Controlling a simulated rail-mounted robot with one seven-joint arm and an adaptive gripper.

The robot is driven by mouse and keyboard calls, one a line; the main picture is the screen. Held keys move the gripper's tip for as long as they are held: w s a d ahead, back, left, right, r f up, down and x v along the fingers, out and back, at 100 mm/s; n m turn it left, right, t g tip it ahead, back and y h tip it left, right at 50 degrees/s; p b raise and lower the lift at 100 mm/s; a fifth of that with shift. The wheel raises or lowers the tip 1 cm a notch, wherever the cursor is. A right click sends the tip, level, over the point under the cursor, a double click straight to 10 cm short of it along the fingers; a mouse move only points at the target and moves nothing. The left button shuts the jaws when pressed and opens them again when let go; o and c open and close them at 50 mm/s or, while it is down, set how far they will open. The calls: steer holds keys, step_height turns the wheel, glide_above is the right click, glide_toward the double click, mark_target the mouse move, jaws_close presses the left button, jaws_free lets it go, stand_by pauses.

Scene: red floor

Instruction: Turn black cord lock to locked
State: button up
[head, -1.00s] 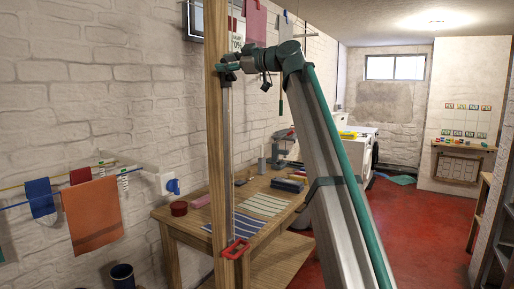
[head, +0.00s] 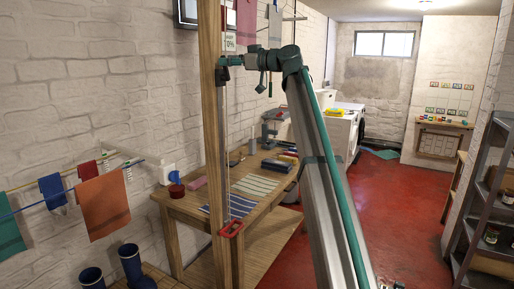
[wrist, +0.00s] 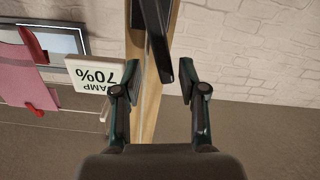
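A wooden post (head: 208,130) rises at the left of the head view. A thin cord runs down beside it to a red handle (head: 231,229). A small dark fitting (head: 222,74) sits on the post by my fingertips; it may be the black cord lock. In the wrist view a long black lever-like piece (wrist: 158,35) stands against the post, its lower end between my fingers. My gripper (wrist: 160,72) is open around that end, with gaps on both sides. In the head view my gripper (head: 229,62) is at the post, and the fingers overlap the fitting.
A workbench (head: 262,215) with folded cloths stands behind the post. A drying rail with cloths (head: 103,205) and blue boots (head: 135,265) are at left. A grey shelf (head: 480,215) is at right. The red floor (head: 400,205) is open between them.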

steer(key=b+v, duration=0.2)
steer(key=v, duration=0.7)
steer(key=w+d+f+m+h, duration=0.1)
steer(key=f+m+h, duration=0.1)
steer(key=f, duration=0.8)
steer(key=w+d+f+m+h, duration=0.1)
steer(key=d+f+m+h, duration=0.1)
steer(key=f, duration=0.9)
steer(key=w+d+f+m+h, duration=0.1)
steer(key=f+m, duration=0.3)
steer(key=f, duration=0.6)
steer(key=shift+w+d+h, duration=0.25)
steer(key=shift+d+h, duration=0.15)
steer(key=shift+h, duration=0.2)
steer(key=shift+f+m, duration=0.15)
steer(key=shift+m, duration=0.15)
